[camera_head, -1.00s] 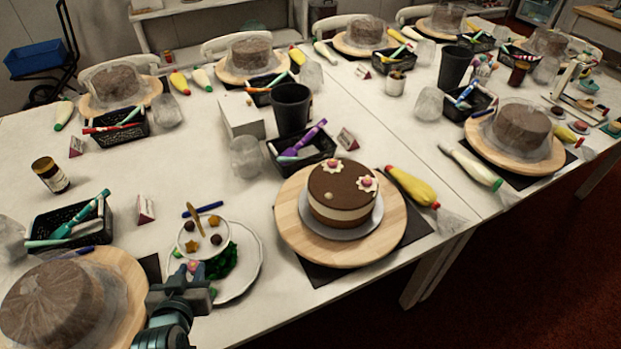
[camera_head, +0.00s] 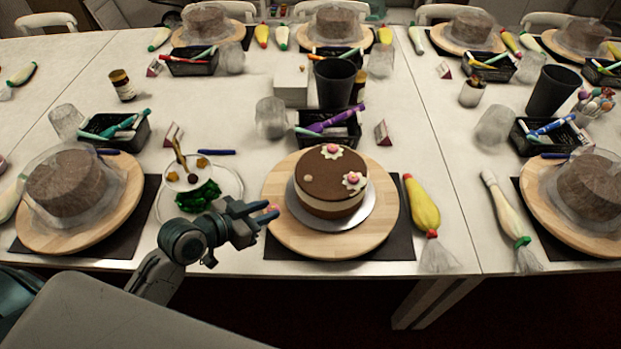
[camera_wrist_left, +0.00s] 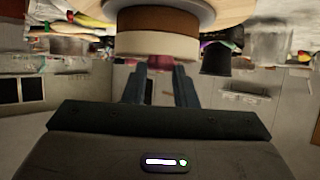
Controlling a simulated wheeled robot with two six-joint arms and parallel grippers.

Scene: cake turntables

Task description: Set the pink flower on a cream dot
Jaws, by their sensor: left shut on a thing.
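The brown-topped cake (camera_head: 317,164) with a cream band stands on the round wooden turntable (camera_head: 282,228). Two pink flowers with pale petals, one at the back (camera_head: 332,149) and one at the right (camera_head: 353,180), sit on its top. A bare cream dot (camera_head: 307,178) shows at the top's left. My left gripper (camera_head: 266,212) is shut on a small pink flower (camera_head: 272,208), left of the cake and apart from it, lower than its top. In the left wrist view the flower (camera_wrist_left: 160,62) is between the fingertips, with the cake beyond. My right gripper is not in view.
A white plate (camera_head: 233,180) with a small dish (camera_head: 176,184) and green pieces lies left of the turntable. A yellow piping bag (camera_head: 422,205) lies to its right. A black basket (camera_head: 345,138) and a dark cup (camera_head: 334,84) stand behind the cake.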

